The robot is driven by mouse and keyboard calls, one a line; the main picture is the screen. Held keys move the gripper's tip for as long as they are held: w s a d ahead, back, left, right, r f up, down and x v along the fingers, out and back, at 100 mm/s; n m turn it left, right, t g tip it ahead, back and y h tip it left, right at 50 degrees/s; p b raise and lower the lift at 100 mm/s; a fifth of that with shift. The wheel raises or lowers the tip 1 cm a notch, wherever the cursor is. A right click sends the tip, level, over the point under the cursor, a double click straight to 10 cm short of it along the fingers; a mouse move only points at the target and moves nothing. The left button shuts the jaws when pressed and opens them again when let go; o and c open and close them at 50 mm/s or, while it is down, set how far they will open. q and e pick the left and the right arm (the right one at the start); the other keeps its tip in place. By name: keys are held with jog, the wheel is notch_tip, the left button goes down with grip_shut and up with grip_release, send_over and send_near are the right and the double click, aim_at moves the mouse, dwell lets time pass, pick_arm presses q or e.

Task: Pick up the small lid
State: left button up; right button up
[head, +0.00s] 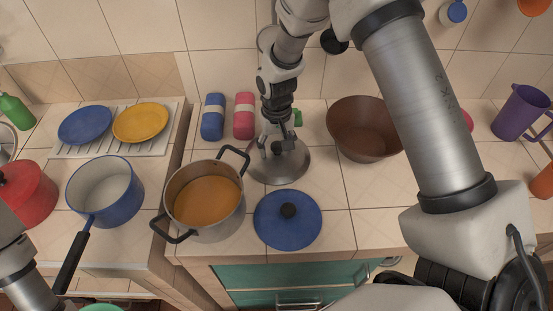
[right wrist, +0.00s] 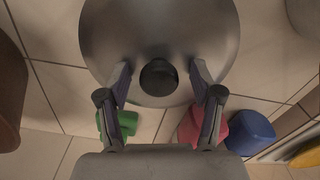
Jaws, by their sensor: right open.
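A round grey metal lid (head: 292,170) with a black knob lies on the counter right of the orange-filled pot. It also fills the upper middle of the right wrist view (right wrist: 110,40), with its knob (right wrist: 159,77) clear. My right gripper (head: 279,142) is above this lid, pointing down. In the right wrist view its open fingers (right wrist: 162,70) stand on either side of the knob, with gaps showing. A blue lid (head: 270,228) with a black knob lies nearer the counter's front edge. My left gripper is out of view.
The two-handled pot (head: 240,200) stands close left of the lids. A brown bowl (head: 362,125) is to the right. Blue (head: 212,118) and pink (head: 244,115) items and a green one (head: 298,118) are behind. Counter right of the blue lid is clear.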

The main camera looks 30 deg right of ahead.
aim_at(277, 145)
jog(key=shift+s+r, duration=0.2)
jog(key=shift+c, duration=0.9)
jog(key=shift+s, duration=0.1)
jog(key=c, duration=0.6)
grip_shut()
jog(key=shift+r, duration=0.1)
notch_tip(277, 145, up, 10)
jog(key=p, duration=0.9)
